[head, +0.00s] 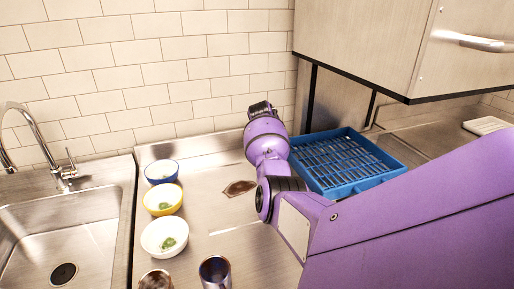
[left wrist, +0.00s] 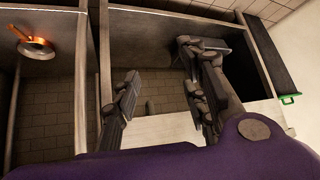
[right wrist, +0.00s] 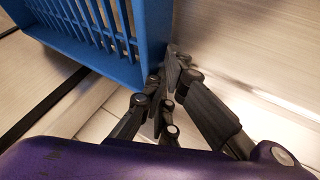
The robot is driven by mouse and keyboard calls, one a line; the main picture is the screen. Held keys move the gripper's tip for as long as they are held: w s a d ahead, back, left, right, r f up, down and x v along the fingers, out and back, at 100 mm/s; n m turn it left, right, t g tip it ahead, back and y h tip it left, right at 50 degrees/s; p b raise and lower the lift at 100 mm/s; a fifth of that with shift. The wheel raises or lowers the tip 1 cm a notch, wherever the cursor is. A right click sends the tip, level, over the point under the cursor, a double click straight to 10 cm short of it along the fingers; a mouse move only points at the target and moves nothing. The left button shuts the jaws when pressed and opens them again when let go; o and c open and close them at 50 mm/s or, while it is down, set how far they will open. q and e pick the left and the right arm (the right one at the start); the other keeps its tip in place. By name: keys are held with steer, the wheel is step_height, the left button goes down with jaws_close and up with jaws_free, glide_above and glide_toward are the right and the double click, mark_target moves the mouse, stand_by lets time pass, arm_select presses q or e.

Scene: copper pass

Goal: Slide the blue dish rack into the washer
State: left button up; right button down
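The blue dish rack (head: 350,184) is an open slatted tray, empty, lying flat on the steel counter in front of and partly below the washer's raised steel hood (head: 375,45). My purple forearm hides part of its near right side, so I cannot tell how far it reaches inside. My right gripper (head: 260,107) is at the rack's left end, mostly hidden by its wrist in the head view. In the right wrist view its fingers (right wrist: 168,95) are together, beside the corner of the rack (right wrist: 135,72), with nothing seen between them. My left gripper (left wrist: 165,95) is open and empty, outside the head view.
Blue, yellow and white bowls (head: 165,236) with green scraps stand left of the rack, near two metal cups (head: 215,272). A brown stain (head: 239,188) marks the counter. A sink (head: 70,245) is far left. A copper pan (left wrist: 36,48) sits near shelving in the left wrist view.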

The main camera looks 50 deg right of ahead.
mark_target(309, 144)
steer(key=s+d, duration=0.2)
steer(key=d, duration=0.1)
steer(key=s+d+b, duration=0.1)
steer(key=s+d, duration=0.1)
steer(key=d, duration=0.2)
steer(key=s+d+b, duration=0.1)
steer(key=d, duration=0.2)
steer(key=shift+s+d+f, duration=0.15)
steer(key=shift+s+f, duration=0.05)
steer(key=shift+s, duration=0.2)
steer(key=shift+s+d, duration=0.15)
steer(key=shift+d, duration=0.15)
steer(key=shift+s+d+r, duration=0.1)
steer(key=shift+d, duration=0.1)
arm_select(q)
steer(key=shift+s+a+f, duration=0.1)
steer(key=shift+s+f, duration=0.1)
steer(key=shift+f, duration=0.35)
steer(key=shift+s+a+f, duration=0.1)
steer(key=shift+s+f, duration=0.05)
steer(key=shift+f, duration=0.35)
steer(key=shift+s+f, duration=0.1)
